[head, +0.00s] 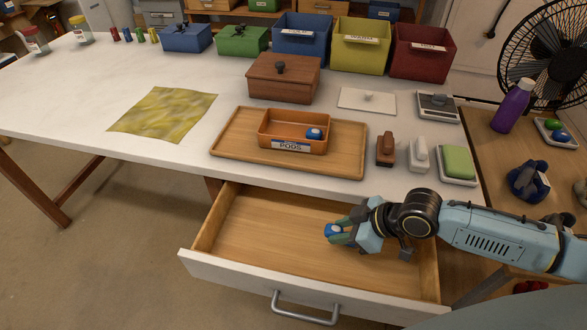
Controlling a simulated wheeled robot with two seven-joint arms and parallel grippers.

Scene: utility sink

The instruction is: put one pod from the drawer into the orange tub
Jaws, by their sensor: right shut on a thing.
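The open drawer (270,225) sticks out below the table front, with a bare wooden floor. My right gripper (340,231) is over the drawer and shut on a blue pod (333,230). The fingers hide part of the pod. I cannot tell how far it is above the drawer floor. The orange tub (266,130), labelled PODS, stands on a wooden tray (232,145) on the table, behind the gripper. One blue pod (314,133) lies inside the tub at its right end. My left gripper is not in view.
A brown brush-like block (385,150), a white one (418,154) and a green sponge (457,162) on a dish stand right of the tray. A lidded wooden box (283,80) is behind it. A yellow cloth (163,112) lies left. The drawer's left part is clear.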

